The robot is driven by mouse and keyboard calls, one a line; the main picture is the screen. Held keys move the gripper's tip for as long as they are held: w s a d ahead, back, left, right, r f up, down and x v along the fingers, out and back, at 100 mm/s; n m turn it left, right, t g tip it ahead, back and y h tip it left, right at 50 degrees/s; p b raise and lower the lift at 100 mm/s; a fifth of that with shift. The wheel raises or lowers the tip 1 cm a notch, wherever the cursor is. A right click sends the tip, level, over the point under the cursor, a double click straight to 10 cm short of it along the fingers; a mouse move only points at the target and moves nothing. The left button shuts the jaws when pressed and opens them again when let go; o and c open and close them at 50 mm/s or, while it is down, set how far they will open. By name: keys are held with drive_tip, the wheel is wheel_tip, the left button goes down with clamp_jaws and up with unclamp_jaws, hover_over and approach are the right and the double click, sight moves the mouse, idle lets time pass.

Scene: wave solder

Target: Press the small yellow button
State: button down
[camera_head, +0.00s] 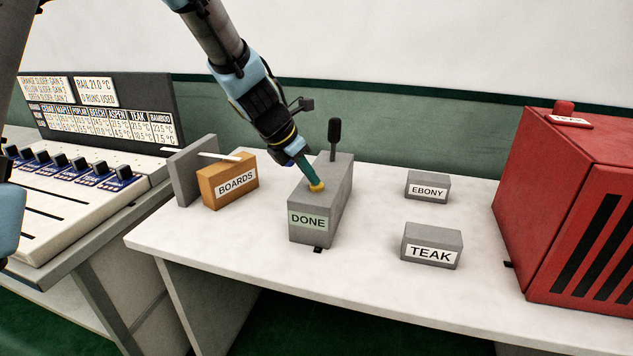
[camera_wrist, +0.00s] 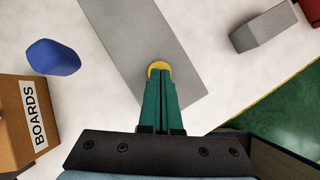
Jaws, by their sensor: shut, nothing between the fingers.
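The small yellow button (camera_head: 317,187) sits on top of the grey box labelled DONE (camera_head: 318,231), near its front end. My gripper (camera_head: 314,181) is shut and empty, pointing down with its teal fingertips at the button. In the wrist view the closed fingertips (camera_wrist: 161,76) overlap the yellow button (camera_wrist: 158,66), hiding part of it. The tips look to be touching the button or just above it; I cannot tell whether it is pressed in. A black-knobbed lever (camera_head: 334,135) stands at the back of the DONE box.
An orange box labelled BOARDS (camera_head: 228,182) stands left of the DONE box. Grey blocks labelled EBONY (camera_head: 428,188) and TEAK (camera_head: 432,247) lie to the right. A large red machine (camera_head: 570,200) is at far right. A slider panel (camera_head: 75,190) is at left.

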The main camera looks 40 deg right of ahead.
drive_tip(key=shift+r, duration=0.1)
wheel_tip(320, 180, up, 6)
drive_tip(key=p, duration=0.6)
drive_tip(key=v, duration=1.1)
drive_tip(key=w+a+f+m+t+y, duration=0.1)
drive_tip(key=w+a+f+m, duration=0.15)
drive_tip(key=a, duration=0.35)
drive_tip(key=w+a+f+m+y, duration=0.1)
drive_tip(key=w+a+m, duration=0.15)
drive_tip(key=a, duration=0.35)
drive_tip(key=s+a+f+m+y, duration=0.1)
drive_tip(key=a+m, duration=0.5)
drive_tip(key=a, duration=0.9)
drive_tip(key=s+a+f+m+t+y, duration=0.1)
drive_tip(key=a+f+m+y, duration=0.2)
drive_tip(key=a, duration=1.2)
wheel_tip(320, 180, down, 2)
drive_tip(key=m, duration=0.4)
drive_tip(key=shift+a+f, duration=0.15)
